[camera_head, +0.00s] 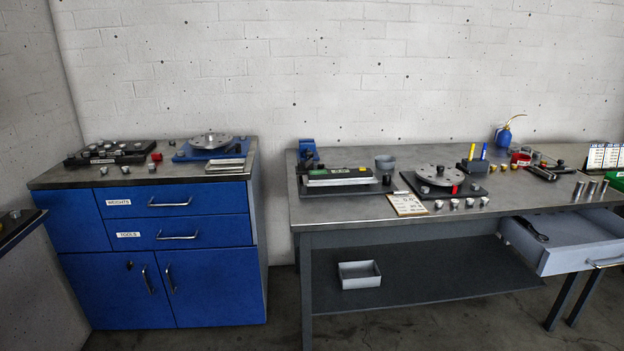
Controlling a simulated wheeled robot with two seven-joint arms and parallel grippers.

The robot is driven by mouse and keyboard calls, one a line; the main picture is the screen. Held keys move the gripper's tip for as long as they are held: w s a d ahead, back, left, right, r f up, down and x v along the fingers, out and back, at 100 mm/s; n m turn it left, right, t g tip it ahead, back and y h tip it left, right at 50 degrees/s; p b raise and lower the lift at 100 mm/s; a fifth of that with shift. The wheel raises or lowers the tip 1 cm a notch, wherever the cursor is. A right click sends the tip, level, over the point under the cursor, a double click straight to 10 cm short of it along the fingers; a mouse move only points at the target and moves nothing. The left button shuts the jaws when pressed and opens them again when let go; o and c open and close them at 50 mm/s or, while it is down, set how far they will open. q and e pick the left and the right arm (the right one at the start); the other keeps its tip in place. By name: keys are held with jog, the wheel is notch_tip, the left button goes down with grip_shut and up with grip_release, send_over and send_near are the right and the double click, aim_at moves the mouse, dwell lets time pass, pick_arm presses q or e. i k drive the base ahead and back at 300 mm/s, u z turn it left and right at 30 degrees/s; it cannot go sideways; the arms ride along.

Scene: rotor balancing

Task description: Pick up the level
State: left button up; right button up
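What looks like the level (338,173) is a long dark bar with a green label and a small yellow patch, above a pale strip. It lies near the left end of the grey workbench (292,209), on or above a dark flat tray (345,189). A blue vise-like block (307,151) stands right behind its left end. No gripper or arm of mine shows in the head view.
A rotor disc (439,175) on a black base, a clipboard (407,204) and several small weights stand to the right. An open drawer (562,255) juts out at right. A blue cabinet (160,255) stands left, across a gap.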

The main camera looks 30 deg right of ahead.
aim_at(343, 174)
jog(key=u, duration=0.15)
jog(key=i, duration=1)
jog(key=z, duration=0.2)
